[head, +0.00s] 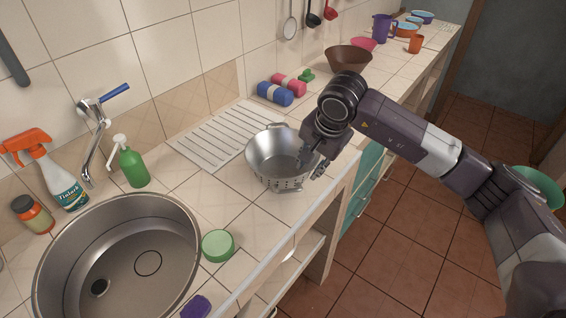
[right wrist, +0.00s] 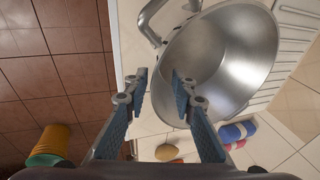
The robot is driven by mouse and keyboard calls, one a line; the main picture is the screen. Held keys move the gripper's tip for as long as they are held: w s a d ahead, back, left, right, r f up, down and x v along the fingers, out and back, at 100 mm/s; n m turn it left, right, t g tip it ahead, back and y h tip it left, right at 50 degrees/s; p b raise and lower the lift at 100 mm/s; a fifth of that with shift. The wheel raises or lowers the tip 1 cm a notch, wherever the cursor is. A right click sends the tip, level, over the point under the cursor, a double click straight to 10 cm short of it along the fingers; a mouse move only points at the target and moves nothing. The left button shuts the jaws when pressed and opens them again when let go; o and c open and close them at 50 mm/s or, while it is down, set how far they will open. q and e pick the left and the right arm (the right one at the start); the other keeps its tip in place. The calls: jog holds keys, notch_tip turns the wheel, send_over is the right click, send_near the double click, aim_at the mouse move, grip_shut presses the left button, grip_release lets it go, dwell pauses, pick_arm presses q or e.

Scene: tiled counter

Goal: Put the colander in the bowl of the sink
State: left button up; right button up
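The metal colander (head: 265,158) stands upright on the tiled counter, right of the sink and beside the ribbed drainboard. It also fills the upper right of the right wrist view (right wrist: 235,60). My right gripper (head: 318,165) is at the colander's right side, close to its rim. The round steel sink bowl (head: 160,222) is at the lower left and empty. My left gripper is not in view.
A brown bowl (head: 348,59) is farther along the counter.

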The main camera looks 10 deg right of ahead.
jog(key=p+x, duration=0.2)
jog(key=x, duration=0.2)
jog(key=shift+d+f, duration=0.15)
jog(key=shift+f, duration=0.1)
jog(key=shift+w+f, duration=0.15)
jog(key=shift+f, duration=0.1)
jog(key=shift+c, duration=0.7)
grip_shut()
